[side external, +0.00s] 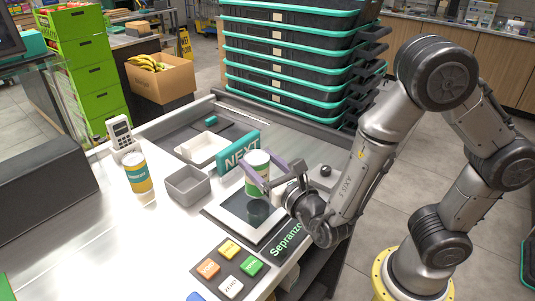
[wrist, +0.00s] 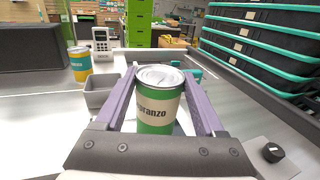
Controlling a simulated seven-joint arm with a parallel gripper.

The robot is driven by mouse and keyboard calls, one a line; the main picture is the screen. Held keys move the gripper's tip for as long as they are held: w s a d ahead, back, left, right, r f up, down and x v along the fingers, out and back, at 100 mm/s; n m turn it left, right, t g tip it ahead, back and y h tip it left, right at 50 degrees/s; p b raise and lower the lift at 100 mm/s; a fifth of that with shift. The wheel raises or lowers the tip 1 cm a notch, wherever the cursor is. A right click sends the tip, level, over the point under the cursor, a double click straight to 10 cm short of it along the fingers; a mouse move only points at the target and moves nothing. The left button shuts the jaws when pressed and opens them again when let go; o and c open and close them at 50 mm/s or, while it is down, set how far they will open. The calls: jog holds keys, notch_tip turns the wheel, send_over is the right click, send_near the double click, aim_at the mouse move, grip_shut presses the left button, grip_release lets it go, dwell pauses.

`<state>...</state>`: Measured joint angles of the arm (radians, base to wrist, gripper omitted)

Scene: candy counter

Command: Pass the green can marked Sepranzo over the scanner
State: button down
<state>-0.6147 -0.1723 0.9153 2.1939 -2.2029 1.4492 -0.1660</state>
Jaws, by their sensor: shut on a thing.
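The green can with a cream band (side external: 258,161) is upright between the fingers of my gripper (side external: 264,181), over the far part of the scanner. In the wrist view the can (wrist: 157,118) shows part of its name, "pranzo", and a silver lid. My gripper (wrist: 160,84) is shut on it, with one purple finger on each side. The scanner (side external: 237,212) is a dark glass plate in a light frame. A dark reflection lies below the can, which looks slightly raised; the exact gap is unclear. A dark strip on the scanner's near right edge reads "Sepranzo" (side external: 287,240) in green.
A teal NEXT bar (side external: 239,152) stands just behind the can. A grey bin (side external: 187,186), a white tray (side external: 203,147), a yellow can (side external: 138,173) and a card terminal (side external: 121,132) lie left. Coloured keys (side external: 229,248) are in front. Stacked crates (side external: 290,62) stand behind the counter.

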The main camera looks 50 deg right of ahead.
jog(key=a+r, duration=0.3)
jog(key=a, duration=0.2)
jog(key=shift+a, duration=0.35)
jog(key=shift+r, duration=0.1)
